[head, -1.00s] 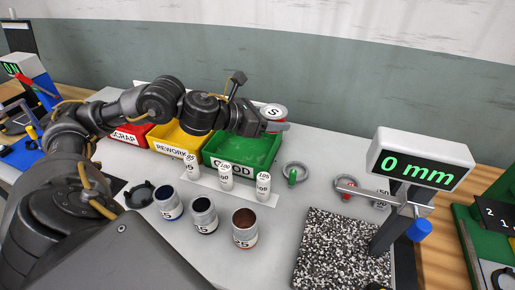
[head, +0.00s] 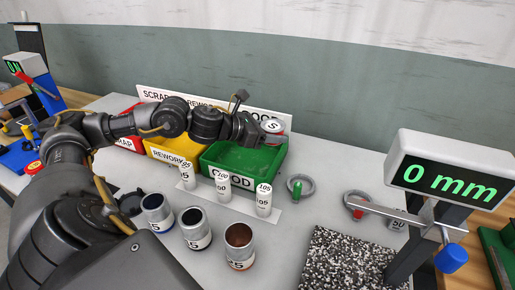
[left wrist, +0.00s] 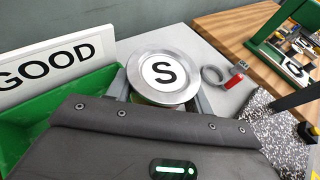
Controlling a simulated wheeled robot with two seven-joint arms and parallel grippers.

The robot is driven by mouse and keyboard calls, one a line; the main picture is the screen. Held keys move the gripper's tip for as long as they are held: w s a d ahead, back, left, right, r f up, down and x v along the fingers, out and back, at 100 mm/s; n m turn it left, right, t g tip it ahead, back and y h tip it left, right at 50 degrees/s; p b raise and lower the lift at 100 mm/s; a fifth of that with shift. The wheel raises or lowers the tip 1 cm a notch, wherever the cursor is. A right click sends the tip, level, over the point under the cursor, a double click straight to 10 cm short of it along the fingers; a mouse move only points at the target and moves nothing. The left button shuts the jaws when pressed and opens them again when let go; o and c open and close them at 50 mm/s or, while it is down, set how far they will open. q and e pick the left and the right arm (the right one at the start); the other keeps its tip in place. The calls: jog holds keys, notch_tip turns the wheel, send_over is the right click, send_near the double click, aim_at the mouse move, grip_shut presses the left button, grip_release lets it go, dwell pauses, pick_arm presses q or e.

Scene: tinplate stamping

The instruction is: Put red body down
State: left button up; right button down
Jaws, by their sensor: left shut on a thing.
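The red body (head: 272,132) is a small can with a red side and a silver-rimmed lid marked S. My left gripper (head: 262,132) is shut on it at the back right corner of the green GOOD bin (head: 228,171). In the left wrist view the can (left wrist: 165,75) sits upright between the two fingers, just right of the bin (left wrist: 20,125). The can's lower part is hidden, so I cannot tell whether it touches anything. My right gripper is not in view.
A yellow REWORK bin (head: 163,146) and a red SCRAP bin (head: 127,142) stand left of the green bin. White numbered cylinders (head: 222,188) and open cans (head: 240,247) stand in front. A gauge display (head: 452,165) stands at right.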

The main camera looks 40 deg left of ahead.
pick_arm(q)
jog(key=shift+w+a+f+p, duration=0.2)
jog(key=shift+w+a+f, duration=0.3)
jog(key=shift+a+f, duration=0.7)
jog(key=shift+w+a+f+p, duration=0.15)
jog(key=shift+w+a+f, duration=0.4)
jog(key=shift+a+f, duration=0.6)
jog(key=shift+w+a+f+p, duration=0.2)
jog(key=shift+w+a+f, duration=0.3)
jog(key=shift+a+f, duration=0.75)
jog(key=shift+f, duration=0.25)
notch_tip(320, 180, down, 2)
jog(key=shift+f+p, duration=0.15)
jog(key=shift+p, duration=0.45)
jog(key=shift+f, duration=0.15)
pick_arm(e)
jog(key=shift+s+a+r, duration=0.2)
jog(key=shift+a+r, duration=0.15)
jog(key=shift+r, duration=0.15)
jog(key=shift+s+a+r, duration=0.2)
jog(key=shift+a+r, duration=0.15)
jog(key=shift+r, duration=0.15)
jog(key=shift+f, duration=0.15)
